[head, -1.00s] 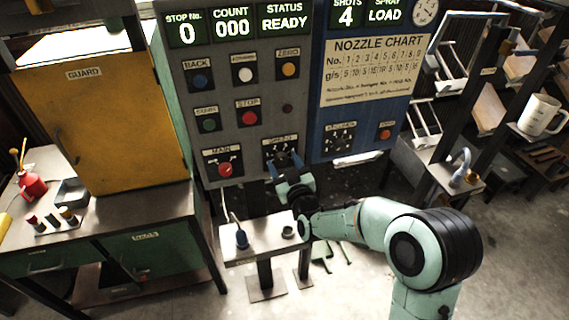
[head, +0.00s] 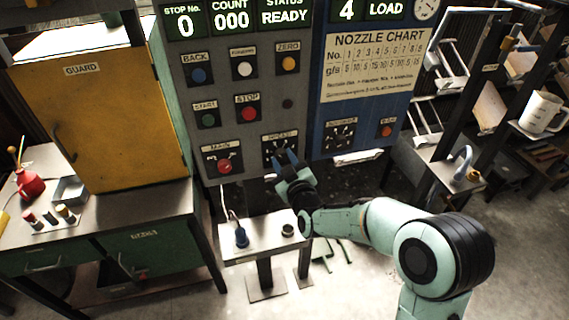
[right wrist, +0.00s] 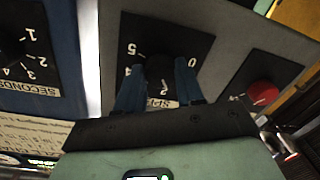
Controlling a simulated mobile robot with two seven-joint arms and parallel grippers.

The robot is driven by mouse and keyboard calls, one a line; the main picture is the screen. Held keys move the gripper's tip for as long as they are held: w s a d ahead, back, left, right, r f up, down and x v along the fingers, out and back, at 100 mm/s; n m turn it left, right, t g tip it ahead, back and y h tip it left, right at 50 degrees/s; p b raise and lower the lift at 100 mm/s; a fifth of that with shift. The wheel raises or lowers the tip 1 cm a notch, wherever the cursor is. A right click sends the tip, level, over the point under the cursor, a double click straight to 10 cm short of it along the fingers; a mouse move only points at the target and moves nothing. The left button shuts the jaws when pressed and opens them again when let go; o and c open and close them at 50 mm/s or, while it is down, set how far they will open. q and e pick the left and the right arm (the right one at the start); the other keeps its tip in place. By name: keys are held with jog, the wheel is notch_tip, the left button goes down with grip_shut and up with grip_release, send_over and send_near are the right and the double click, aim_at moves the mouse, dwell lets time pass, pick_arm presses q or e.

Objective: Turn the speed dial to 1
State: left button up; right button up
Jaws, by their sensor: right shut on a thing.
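The speed dial (head: 281,150) is on a black plate low on the grey control panel. In the right wrist view its dark knob (right wrist: 159,70) shows upside down, with 5, 4 and 0 legible around it and the SPEED label partly hidden. My right gripper (head: 287,159) reaches up to the dial from below. In the right wrist view its blue fingers (right wrist: 159,78) stand on both sides of the knob, shut on it. The knob's pointer and the other numbers are hidden or unclear, so I cannot tell its setting. My left gripper is not in view.
The MAIN switch (head: 224,166) is left of the dial, and STOP (head: 247,114) is above. The blue panel's similar dial (head: 340,137) is close on the right.

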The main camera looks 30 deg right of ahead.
jog(key=shift+n, duration=2.8)
jog(key=o, duration=1)
jog(key=shift+o, duration=0.2)
jog(key=shift+s, duration=0.1)
jog(key=s+a+b, duration=0.1)
jog(key=s+a, duration=0.1)
jog(key=s, duration=1.1)
jog(key=shift+a+r, duration=0.3)
